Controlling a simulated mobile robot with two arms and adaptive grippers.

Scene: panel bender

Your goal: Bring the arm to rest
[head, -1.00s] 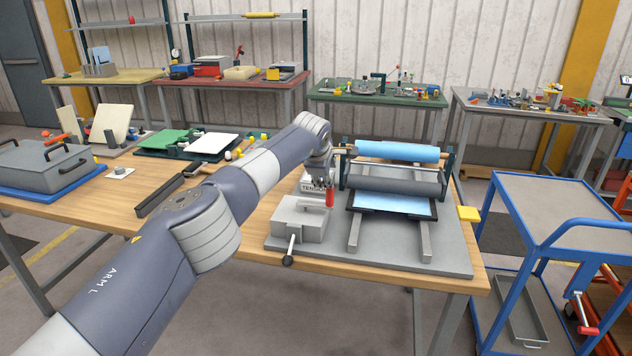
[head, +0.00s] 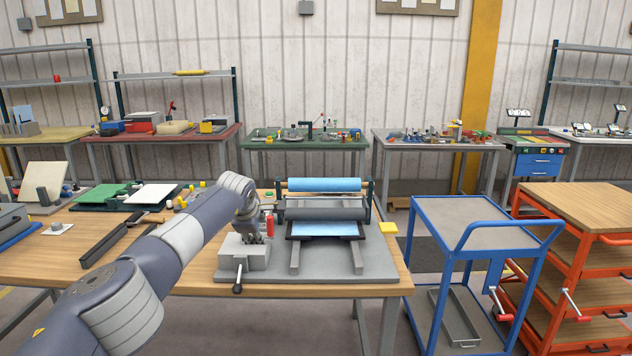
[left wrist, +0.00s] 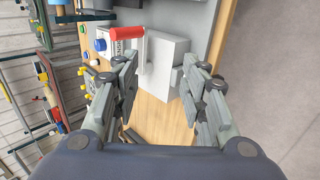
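My left arm reaches in from the lower left in the head view, and its end is over the left part of the panel bender (head: 380,266). The left gripper's fingers are mostly hidden there behind the wrist. In the left wrist view my left gripper (left wrist: 157,88) is open, with its two fingers wide apart and nothing between them held. A grey block with a lever (head: 246,252) lies beyond the fingers; it also shows in the left wrist view (left wrist: 168,62). A red handle (head: 270,224) stands beside it. A light blue sheet (head: 325,229) lies under the grey roller (head: 325,208). My right gripper is not in view.
A blue cart (head: 470,210) and an orange shelf cart (head: 590,205) stand right of the wooden table (head: 395,287). A green board (head: 105,193), a dark channel (head: 105,244) and a grey box lie on the table's left.

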